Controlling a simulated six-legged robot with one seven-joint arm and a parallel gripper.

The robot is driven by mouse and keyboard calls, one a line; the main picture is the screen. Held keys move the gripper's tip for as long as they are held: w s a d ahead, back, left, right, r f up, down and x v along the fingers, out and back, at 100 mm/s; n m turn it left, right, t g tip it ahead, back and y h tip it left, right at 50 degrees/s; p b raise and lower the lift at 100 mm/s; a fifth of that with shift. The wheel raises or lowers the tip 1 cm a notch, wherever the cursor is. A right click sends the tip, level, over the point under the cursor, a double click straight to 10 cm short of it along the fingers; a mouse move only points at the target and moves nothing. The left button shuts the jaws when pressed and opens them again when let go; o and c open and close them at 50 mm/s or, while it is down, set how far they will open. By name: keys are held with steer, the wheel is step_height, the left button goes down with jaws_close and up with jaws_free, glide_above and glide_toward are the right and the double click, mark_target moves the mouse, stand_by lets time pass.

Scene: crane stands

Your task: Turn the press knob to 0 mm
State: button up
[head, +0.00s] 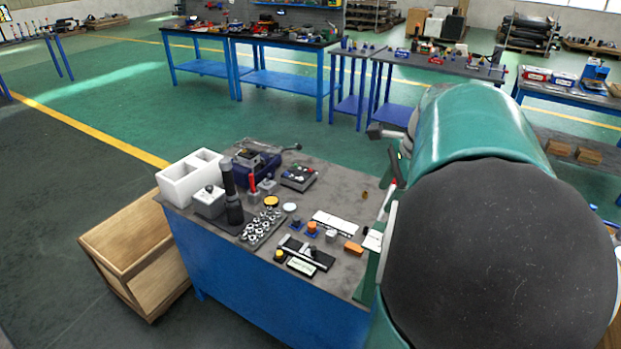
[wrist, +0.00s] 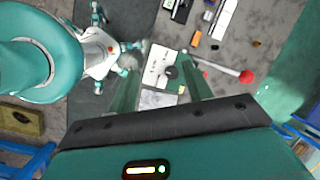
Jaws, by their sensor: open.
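In the wrist view, a small dark round knob (wrist: 171,72) sits on a pale plate (wrist: 154,66) with dark marks too small to read. My gripper (wrist: 163,57) is open, its two green fingers reaching down on either side of the plate and knob. The knob shows between the fingers, nearer the right one. Whether a finger touches it I cannot tell. A lever with a red ball end (wrist: 246,77) lies just right of the right finger. In the head view my large teal arm hides the knob and gripper.
The blue workbench (head: 230,270) carries a white divided box (head: 188,177), a tray of metal parts (head: 262,228), a black slide fixture (head: 305,252) and an orange block (head: 353,247). A wooden crate (head: 137,240) stands at its left. Open green floor lies behind.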

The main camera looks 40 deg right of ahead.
steer(key=s+d+f+m+t, duration=0.1)
steer(key=s+d+m, duration=0.35)
steer(key=d, duration=0.35)
steer(key=shift+y, duration=0.3)
steer(key=x, duration=1.3)
steer(key=shift+w+a+f, duration=0.15)
steer(key=shift+a+f, duration=0.15)
steer(key=c, duration=1)
